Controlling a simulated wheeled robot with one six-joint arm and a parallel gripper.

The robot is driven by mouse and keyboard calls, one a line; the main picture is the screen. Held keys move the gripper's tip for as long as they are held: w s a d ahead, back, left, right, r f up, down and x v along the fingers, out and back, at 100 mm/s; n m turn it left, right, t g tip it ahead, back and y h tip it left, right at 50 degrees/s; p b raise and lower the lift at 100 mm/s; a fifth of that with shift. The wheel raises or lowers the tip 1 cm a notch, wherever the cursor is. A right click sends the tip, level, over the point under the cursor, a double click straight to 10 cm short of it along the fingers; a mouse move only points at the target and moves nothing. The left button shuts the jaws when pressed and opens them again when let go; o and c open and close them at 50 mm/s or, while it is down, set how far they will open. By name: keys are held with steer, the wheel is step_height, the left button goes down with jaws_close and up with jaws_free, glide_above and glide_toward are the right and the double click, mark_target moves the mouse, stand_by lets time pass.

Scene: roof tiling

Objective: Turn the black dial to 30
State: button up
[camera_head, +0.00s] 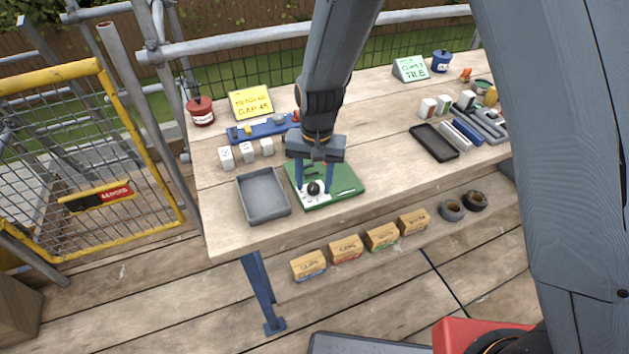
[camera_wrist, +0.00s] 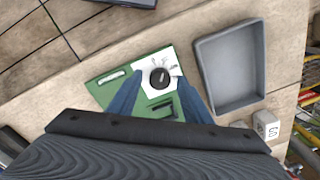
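The black dial (camera_head: 314,188) sits on a white scale plate (camera_head: 322,197) on the green board (camera_head: 346,184), near the table's front edge. In the wrist view the dial (camera_wrist: 159,78) is round with a light pointer mark on top, and printed marks fan out beside it on the white plate; the numbers are too small to read. My gripper (camera_head: 314,190) points down over the board. In the wrist view its blue fingers (camera_wrist: 158,95) stand apart on either side of the dial, with nothing visible between them but the dial and plate. I cannot tell whether they touch it.
A grey tray (camera_head: 285,206) stands left of the board. White blocks (camera_head: 247,152) and a blue rack (camera_head: 262,130) lie behind. A black tray (camera_head: 434,142) lies to the right. A yellow sign (camera_head: 250,102) and a red pot (camera_head: 200,112) stand at the back left.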

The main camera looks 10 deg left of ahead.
mark_target(315, 186)
steer(key=shift+d+r+b, duration=0.15)
steer(key=shift+r+b, duration=0.85)
steer(key=shift+r, duration=2.9)
steer(key=s+d+r, duration=0.1)
steer(key=s+d, duration=0.2)
steer(key=d, duration=0.6)
steer(key=s+d+r+t, duration=0.1)
steer(key=s+d, duration=0.2)
steer(key=d, duration=0.6)
steer(key=s+d+r+b, duration=0.1)
steer(key=s+d, duration=0.2)
steer(key=d, duration=0.7)
steer(key=shift+s+r+h, duration=0.15)
steer(key=shift+s+h, duration=0.1)
steer(key=shift+h, duration=0.05)
